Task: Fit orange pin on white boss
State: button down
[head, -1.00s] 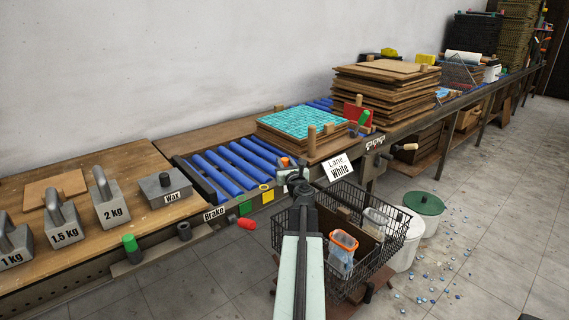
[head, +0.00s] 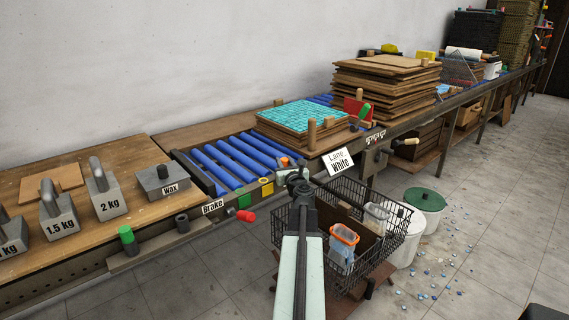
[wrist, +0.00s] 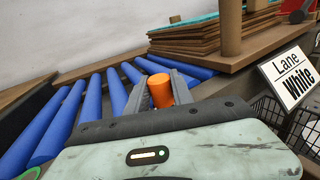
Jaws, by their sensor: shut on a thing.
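The orange pin (wrist: 160,88) stands upright between the two fingers of my gripper (wrist: 163,93) in the wrist view, and the gripper is shut on it. In the head view the orange pin (head: 284,162) shows as a small patch just past my gripper (head: 289,170), in front of the roller conveyor's edge. A yellow patch (head: 266,188) and a green patch (head: 245,200) mark the rail to the left. I cannot make out the white boss; my gripper and arm cover part of the rail there. A "Lane White" sign (head: 339,160) stands to the right.
Blue rollers (head: 222,165) lie behind the rail. A board with turquoise mosaic (head: 300,115) and wooden pegs sits beyond. A red handle (head: 245,217) juts out at left. A wire basket (head: 396,244) with tubs stands below right. Weights (head: 103,195) rest on the left bench.

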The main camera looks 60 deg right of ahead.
jog(key=shift+f+b, duration=0.5)
jog(key=shift+f, duration=0.1)
jog(key=c, duration=1)
grip_release()
jog(key=shift+c, duration=0.2)
jog(key=shift+s, duration=0.1)
jog(key=v, duration=0.7)
jog(key=shift+s+a, duration=0.25)
jog(key=shift+a, duration=0.05)
